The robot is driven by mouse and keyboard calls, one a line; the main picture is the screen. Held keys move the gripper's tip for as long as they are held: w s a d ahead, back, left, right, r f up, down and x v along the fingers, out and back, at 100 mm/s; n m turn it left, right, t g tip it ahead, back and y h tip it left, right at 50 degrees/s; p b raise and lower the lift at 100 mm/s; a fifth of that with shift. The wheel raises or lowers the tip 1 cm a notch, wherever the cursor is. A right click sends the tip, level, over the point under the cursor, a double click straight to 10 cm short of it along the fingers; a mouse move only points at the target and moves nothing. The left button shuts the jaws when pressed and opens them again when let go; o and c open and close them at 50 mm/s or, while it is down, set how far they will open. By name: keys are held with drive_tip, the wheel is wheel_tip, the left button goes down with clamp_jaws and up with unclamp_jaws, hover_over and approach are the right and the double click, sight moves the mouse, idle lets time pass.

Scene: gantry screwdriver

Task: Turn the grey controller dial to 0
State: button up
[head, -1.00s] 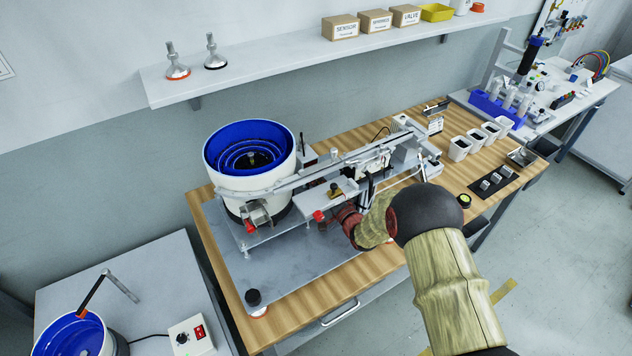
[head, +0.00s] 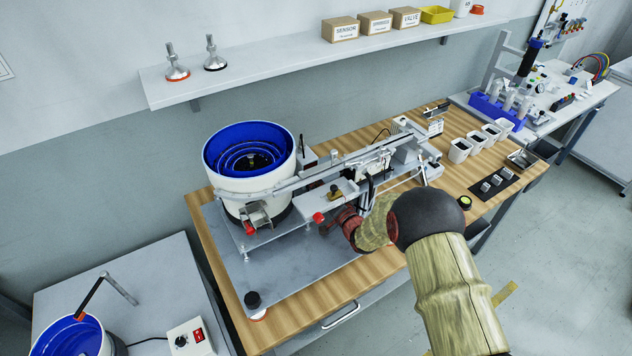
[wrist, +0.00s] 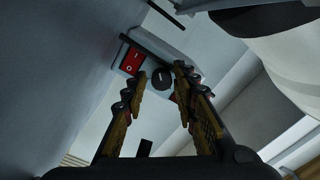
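In the wrist view, a grey controller (wrist: 158,50) shows ahead of my gripper, with a red rocker switch (wrist: 132,61) on its face. Its round dark dial (wrist: 162,78) lies beside the switch and has a pale mark. My gripper (wrist: 160,76) is open, its two yellow-brown fingers apart, with the dial seen between their tips. I cannot tell whether either finger touches the dial. In the head view, my gripper (head: 328,226) is low beside the bowl feeder, under the rail. The controller's dial is not visible there.
The white bowl feeder (head: 248,190) with a blue inside stands left of my gripper. The metal rail (head: 300,178) runs above it. A separate white control box (head: 190,337) with a dial and red switch sits on the lower-left table. Small bins (head: 461,149) stand at right.

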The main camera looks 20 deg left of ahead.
drive_tip(key=shift+r, duration=0.1)
drive_tip(key=v, duration=1.2)
idle(0.4)
